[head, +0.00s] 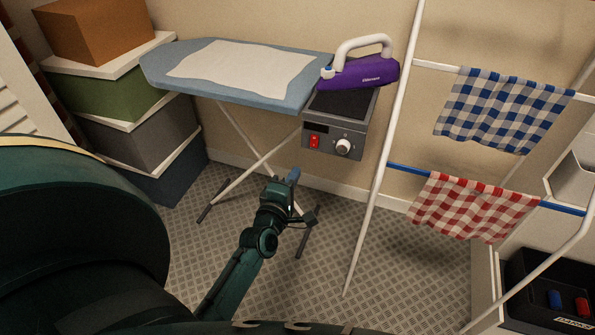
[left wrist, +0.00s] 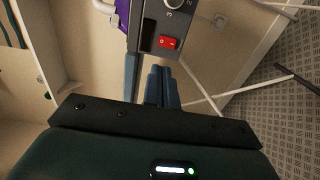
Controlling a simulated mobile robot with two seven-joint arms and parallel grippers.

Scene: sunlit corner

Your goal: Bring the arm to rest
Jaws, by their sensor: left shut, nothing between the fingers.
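My left gripper (head: 292,176) is in the middle of the head view, at the end of my dark green arm. It is shut and empty, in front of the ironing board's legs and below the control box (head: 338,127). In the left wrist view its blue-grey fingers (left wrist: 160,84) point toward the same box (left wrist: 190,30), with its red switch and dial. I cannot tell the exact gap between fingers and box. My right gripper is in neither view.
Stacked boxes (head: 121,95) stand left. A white drying rack (head: 384,150) with checked cloths stands right. Patterned floor (head: 330,265) is open between.

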